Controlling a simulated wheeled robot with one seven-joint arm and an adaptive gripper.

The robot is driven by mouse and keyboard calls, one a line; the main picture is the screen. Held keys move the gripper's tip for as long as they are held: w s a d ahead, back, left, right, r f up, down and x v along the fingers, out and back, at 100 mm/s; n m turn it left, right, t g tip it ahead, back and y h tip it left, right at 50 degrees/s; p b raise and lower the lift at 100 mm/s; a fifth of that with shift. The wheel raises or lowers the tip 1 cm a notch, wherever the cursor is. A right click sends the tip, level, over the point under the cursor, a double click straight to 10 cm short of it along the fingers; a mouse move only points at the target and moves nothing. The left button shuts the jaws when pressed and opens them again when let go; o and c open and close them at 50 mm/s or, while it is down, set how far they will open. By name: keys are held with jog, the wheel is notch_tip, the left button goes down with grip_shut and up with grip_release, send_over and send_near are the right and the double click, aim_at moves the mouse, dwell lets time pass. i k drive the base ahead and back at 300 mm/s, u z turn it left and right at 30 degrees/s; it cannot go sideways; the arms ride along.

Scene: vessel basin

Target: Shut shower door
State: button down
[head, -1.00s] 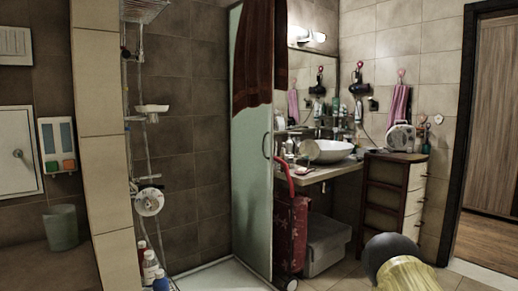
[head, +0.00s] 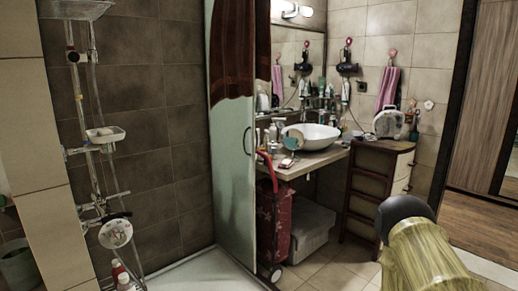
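The shower door (head: 231,170) is a tall frosted glass panel in the middle of the head view. A dark curved handle (head: 247,141) is near its right edge. A reddish-brown cloth (head: 231,50) covers its upper part. The side of the shower facing me is unscreened, with the white shower tray (head: 205,272) in view left of the panel. My gripper is not recognisable in the view, and nothing is seen touching the door.
A red bag (head: 274,228) stands close right of the door, by a grey box (head: 309,230) under the basin counter. A brown cabinet (head: 372,185) is further right. A yellow ribbed shape with a dark rounded end (head: 403,213) fills the lower right; its identity is unclear.

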aim_at(234, 132)
jog(key=u, duration=0.05)
jog(key=i, duration=1.3)
jog(key=u, duration=0.45)
